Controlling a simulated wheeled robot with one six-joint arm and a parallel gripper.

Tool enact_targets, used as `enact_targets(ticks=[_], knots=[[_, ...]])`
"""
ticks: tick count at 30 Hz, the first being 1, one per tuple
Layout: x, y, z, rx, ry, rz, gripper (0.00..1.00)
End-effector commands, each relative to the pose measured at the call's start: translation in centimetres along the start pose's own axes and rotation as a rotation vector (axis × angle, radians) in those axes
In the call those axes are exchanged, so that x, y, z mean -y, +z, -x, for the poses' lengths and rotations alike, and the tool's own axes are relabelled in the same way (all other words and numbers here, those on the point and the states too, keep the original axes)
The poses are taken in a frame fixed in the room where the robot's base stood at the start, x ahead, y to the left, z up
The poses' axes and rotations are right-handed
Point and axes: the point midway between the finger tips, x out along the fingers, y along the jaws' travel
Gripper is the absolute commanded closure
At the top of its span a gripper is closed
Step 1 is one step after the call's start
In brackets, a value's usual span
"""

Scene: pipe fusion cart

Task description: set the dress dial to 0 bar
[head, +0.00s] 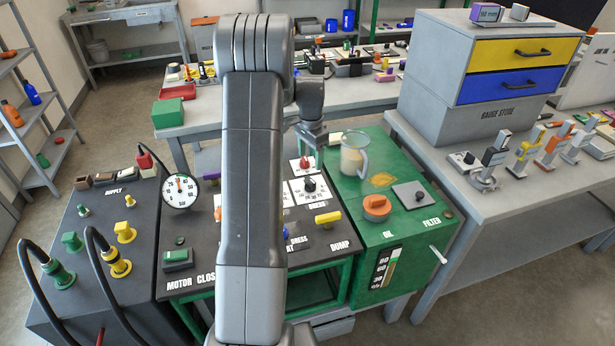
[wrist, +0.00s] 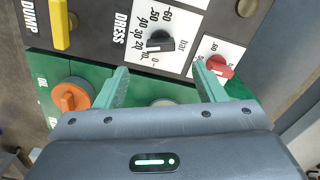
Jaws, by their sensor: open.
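The dress dial (wrist: 160,45) is a black bar knob on a white scale plate, beside the word DRESS, with figures from 0 to 60 and "bar". Its bar lies roughly across the wrist picture, not lined up with the 0; which end is the pointer is too small to tell. In the head view the dial (head: 309,185) shows just right of my arm. My gripper (wrist: 160,68) is open and empty, its two green fingers apart, with the dial beyond the gap between the fingertips. I see no contact. In the head view my arm hides part of the panel.
A red knob (wrist: 219,69) on another white plate is close to the right fingertip. A yellow DUMP handle (wrist: 60,25) and an orange knob (wrist: 72,97) are to the left. A clear jug (head: 354,155) stands on the green cabinet (head: 350,215).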

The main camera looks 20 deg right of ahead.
Motion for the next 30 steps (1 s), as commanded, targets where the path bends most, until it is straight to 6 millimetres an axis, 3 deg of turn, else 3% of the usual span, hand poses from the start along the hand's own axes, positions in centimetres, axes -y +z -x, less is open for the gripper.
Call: enact_targets(ticks=[9, 15, 27, 30], knots=[[0.1, 0.1, -6.6, 0.002, 0.004, 0.002, 0.36], [0.0, 0.1, -9.1, 0.001, 0.003, 0.002, 0.36], [0.0, 0.1, -9.8, -0.001, -0.001, 0.002, 0.36], [0.0, 0.1, -9.8, -0.001, -0.001, 0.002, 0.56]])
